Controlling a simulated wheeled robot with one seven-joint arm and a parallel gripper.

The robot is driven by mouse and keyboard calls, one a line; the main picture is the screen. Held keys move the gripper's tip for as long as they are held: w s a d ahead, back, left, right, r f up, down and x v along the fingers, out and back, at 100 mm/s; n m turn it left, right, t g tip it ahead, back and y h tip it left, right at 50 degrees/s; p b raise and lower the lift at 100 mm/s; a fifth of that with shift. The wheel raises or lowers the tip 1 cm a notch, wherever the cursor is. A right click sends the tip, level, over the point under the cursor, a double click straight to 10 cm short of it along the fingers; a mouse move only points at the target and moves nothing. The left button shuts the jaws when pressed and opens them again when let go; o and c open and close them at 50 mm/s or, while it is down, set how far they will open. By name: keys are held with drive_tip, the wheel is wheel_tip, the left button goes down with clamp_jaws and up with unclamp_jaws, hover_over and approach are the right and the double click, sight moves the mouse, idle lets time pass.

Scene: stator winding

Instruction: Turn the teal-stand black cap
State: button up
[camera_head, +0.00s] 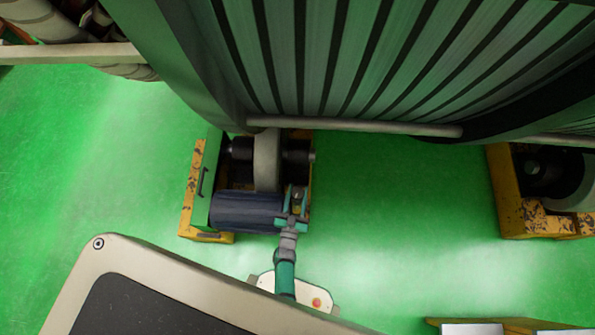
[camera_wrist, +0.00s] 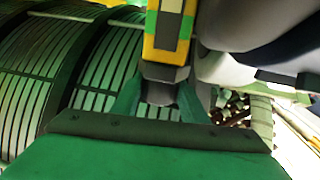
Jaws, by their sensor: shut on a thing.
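My gripper (camera_wrist: 158,100) has its two green fingers on either side of a short dark cylinder, which appears to be the black cap (camera_wrist: 158,92). The fingers are shut on it and hide its sides. In the head view my gripper (camera_head: 291,222) is at the front right corner of the roller stand (camera_head: 190,205), beside the dark blue motor (camera_head: 247,210). The cap cannot be made out there, and its turn angle cannot be told.
The large ribbed stator (camera_head: 340,60) hangs over the back of the stand and also fills the left of the wrist view (camera_wrist: 60,75). A pale roller wheel (camera_head: 266,160) stands behind the motor. A second yellow stand (camera_head: 515,205) is at the right. Clear green floor (camera_head: 400,215) lies between the stands.

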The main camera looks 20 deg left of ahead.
drive_tip(key=shift+h, duration=0.4)
drive_tip(key=shift+m+h, duration=1.8)
drive_tip(key=shift+h, duration=0.7)
drive_tip(key=shift+m+g+h, duration=0.4)
drive_tip(key=shift+m+h, duration=0.6)
drive_tip(key=shift+h, duration=0.5)
drive_tip(key=o, duration=1)
drive_tip(key=shift+o, duration=0.2)
drive_tip(key=v, duration=1)
drive_tip(key=shift+s+a, duration=0.1)
drive_tip(key=shift+s, duration=0.3)
